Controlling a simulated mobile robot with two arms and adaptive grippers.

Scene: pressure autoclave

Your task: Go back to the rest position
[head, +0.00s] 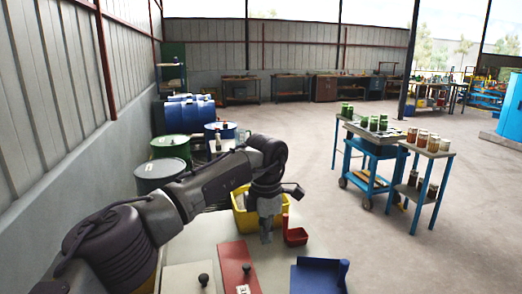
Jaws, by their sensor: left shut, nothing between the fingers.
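My left arm reaches in from the lower left of the head view and bends down at the wrist. My left gripper (266,238) points down, shut and empty, above the pale work table (222,233). It is in front of a yellow bin (243,218) and just left of a small red container (295,236); I cannot tell whether it touches either. The gripper and wrist hide part of the bin. My right gripper is not in view.
A red panel (235,265), a pale panel (188,279) with a black knob and a blue tray (318,276) are on the near table. Drums, including a green one (171,148), stand at left. A blue cart (372,150) with jars stands right; open floor (300,118) lies beyond.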

